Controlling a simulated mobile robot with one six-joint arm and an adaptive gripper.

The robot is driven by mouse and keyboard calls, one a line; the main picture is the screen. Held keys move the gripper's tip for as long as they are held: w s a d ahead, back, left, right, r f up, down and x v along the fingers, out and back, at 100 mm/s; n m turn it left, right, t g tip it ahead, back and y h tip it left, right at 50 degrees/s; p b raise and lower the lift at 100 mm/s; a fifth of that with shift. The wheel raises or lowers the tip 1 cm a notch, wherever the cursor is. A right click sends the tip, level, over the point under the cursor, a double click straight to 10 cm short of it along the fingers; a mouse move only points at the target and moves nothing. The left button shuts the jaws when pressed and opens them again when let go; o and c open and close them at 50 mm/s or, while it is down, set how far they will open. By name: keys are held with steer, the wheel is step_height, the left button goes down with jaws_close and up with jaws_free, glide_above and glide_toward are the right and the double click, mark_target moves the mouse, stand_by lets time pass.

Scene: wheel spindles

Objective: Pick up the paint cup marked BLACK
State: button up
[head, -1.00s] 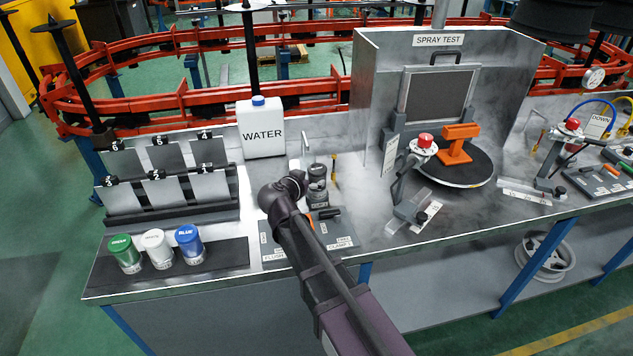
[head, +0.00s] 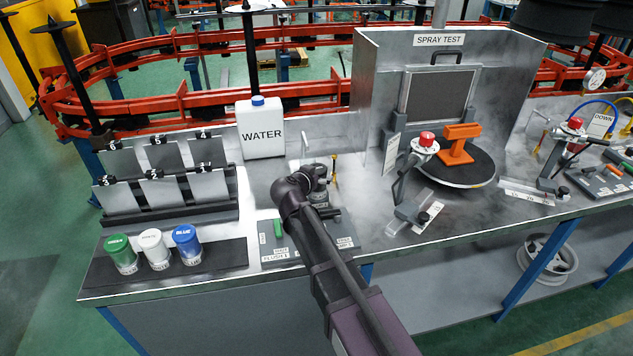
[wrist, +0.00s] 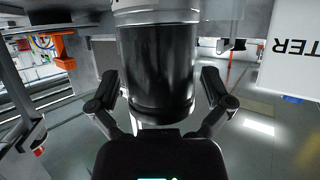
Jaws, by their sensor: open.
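My gripper (wrist: 160,92) is open, with one finger on each side of the cup. Whether the fingers touch it is not clear. In the head view my gripper (head: 312,180) is at the cup on the bench, and my arm hides much of the cup.
Green (head: 120,253), white (head: 154,249) and blue (head: 187,244) cups stand on a dark mat at left. A WATER container (head: 261,130) stands behind. A tool plate (head: 270,250) lies in front. The spray test booth (head: 440,60) is at right.

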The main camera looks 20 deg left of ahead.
mark_target(317, 169)
steer(key=c, duration=1.1)
steer(key=shift+c, duration=0.2)
steer(key=shift+r, duration=0.25)
step_height(317, 169, up, 3)
steer(key=p, duration=0.3)
steer(key=shift+s+r+p, duration=0.2)
steer(key=shift+r+p, duration=0.1)
steer(key=shift+p, duration=0.25)
steer(key=s+d+r, duration=0.1)
steer(key=s+d, duration=0.2)
steer(key=s, duration=1.2)
steer(key=shift+s+p, duration=0.2)
steer(key=shift+p, duration=0.25)
